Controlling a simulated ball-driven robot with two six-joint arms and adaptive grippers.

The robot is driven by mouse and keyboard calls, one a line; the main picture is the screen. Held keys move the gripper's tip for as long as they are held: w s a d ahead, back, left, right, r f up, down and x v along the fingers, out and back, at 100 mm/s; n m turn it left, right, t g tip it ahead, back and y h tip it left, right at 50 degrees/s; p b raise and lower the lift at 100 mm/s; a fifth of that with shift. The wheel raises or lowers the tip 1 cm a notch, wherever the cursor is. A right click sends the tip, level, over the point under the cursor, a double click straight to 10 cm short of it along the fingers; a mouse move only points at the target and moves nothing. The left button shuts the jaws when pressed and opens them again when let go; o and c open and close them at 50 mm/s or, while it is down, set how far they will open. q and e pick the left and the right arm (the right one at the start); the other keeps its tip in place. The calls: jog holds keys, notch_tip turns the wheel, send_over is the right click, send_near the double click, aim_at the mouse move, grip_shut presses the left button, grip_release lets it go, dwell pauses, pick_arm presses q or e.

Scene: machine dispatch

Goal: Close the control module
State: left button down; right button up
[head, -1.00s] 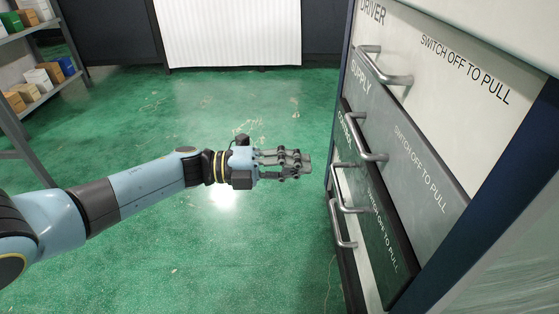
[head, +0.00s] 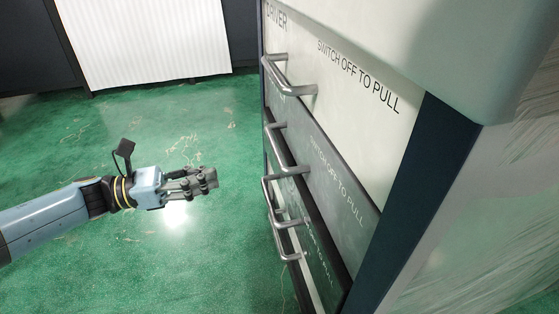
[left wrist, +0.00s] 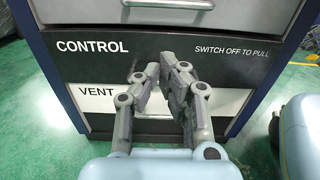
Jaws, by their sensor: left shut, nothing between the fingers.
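The control module is the dark drawer front (head: 319,262) low in the cabinet in the head view, below the grey supply module (head: 335,180). In the left wrist view, its black front (left wrist: 150,52) carries the white word CONTROL. A black strip runs along its upper edge in the head view; I cannot tell how far the module stands out. My left gripper (head: 207,180) is shut and empty, left of the cabinet handles and apart from them. In the left wrist view, its fingers (left wrist: 165,75) cover the middle of the control front. My right gripper is not in view.
The cabinet also holds the white driver module (head: 345,95) above and the white vent module (left wrist: 75,100) below. Bar handles (head: 285,145) stick out from the fronts. A white corrugated panel (head: 145,40) stands at the back. The green floor (head: 130,130) beside the cabinet is clear.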

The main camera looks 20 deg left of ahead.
pick_arm(q)
jog(key=b+x, duration=0.1)
jog(key=x, duration=0.3)
jog(key=b+x, duration=0.1)
jog(key=x, duration=0.6)
jog(key=shift+w+d+f+b, duration=0.25)
jog(key=shift+w+f+b, duration=0.1)
jog(key=shift+f+b, duration=0.05)
jog(key=shift+x, duration=0.85)
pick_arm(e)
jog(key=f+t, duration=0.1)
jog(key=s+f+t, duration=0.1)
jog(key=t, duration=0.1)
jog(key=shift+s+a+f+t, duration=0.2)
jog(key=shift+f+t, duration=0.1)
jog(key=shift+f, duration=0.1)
pick_arm(q)
jog(key=shift+b+x, duration=0.5)
jog(key=shift+x, duration=0.55)
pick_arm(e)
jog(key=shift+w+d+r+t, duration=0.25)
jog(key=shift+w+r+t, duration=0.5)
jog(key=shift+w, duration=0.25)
pick_arm(q)
jog(key=shift+r, duration=0.1)
